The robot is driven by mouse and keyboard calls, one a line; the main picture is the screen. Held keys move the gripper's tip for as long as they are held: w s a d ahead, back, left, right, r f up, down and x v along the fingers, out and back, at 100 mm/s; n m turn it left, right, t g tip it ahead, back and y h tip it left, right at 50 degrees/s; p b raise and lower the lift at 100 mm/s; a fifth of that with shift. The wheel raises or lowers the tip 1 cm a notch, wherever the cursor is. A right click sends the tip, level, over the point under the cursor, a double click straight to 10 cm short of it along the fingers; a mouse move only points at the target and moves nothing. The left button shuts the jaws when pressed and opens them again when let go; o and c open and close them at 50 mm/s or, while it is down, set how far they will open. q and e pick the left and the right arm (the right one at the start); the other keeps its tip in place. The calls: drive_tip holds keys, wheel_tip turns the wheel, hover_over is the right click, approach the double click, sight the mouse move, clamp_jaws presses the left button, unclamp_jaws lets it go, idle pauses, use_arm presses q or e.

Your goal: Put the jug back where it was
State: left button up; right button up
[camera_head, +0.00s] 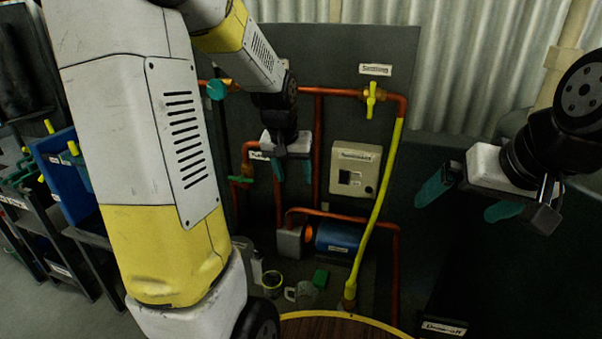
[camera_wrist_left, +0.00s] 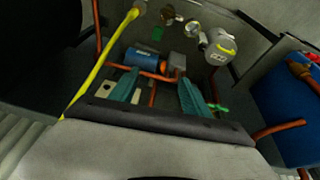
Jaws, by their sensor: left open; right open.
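A small grey jug with a handle (camera_head: 302,292) stands low on the bench at the foot of the piping panel, in the head view. In the left wrist view several small items stand at the top, too small to tell surely which is the jug. My left gripper (camera_head: 292,170) hangs in front of the panel, above and apart from the jug. Its teal fingers are spread and empty, also in the left wrist view (camera_wrist_left: 158,95). My right gripper (camera_head: 468,200) is at the right, with its teal fingers apart and empty, far from the jug.
A yellow hose (camera_head: 378,210) runs down at the right. A round brown tabletop (camera_head: 335,328) is in front.

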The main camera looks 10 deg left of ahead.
use_arm(q)
drive_tip(key=s+d+r, duration=0.1)
drive_tip(key=s+r, duration=0.2)
drive_tip(key=s, duration=0.3)
drive_tip(key=s+d+r+t+h, duration=0.1)
drive_tip(key=s+d+r, duration=0.1)
drive_tip(key=s+r, duration=0.2)
drive_tip(key=s+d+r+t, duration=0.1)
drive_tip(key=s+r, duration=0.2)
drive_tip(key=s, duration=0.6)
drive_tip(key=shift+s+d+r+m+h, duration=0.15)
drive_tip(key=shift+s+r+m+h, duration=0.15)
drive_tip(key=shift+r+m, duration=0.1)
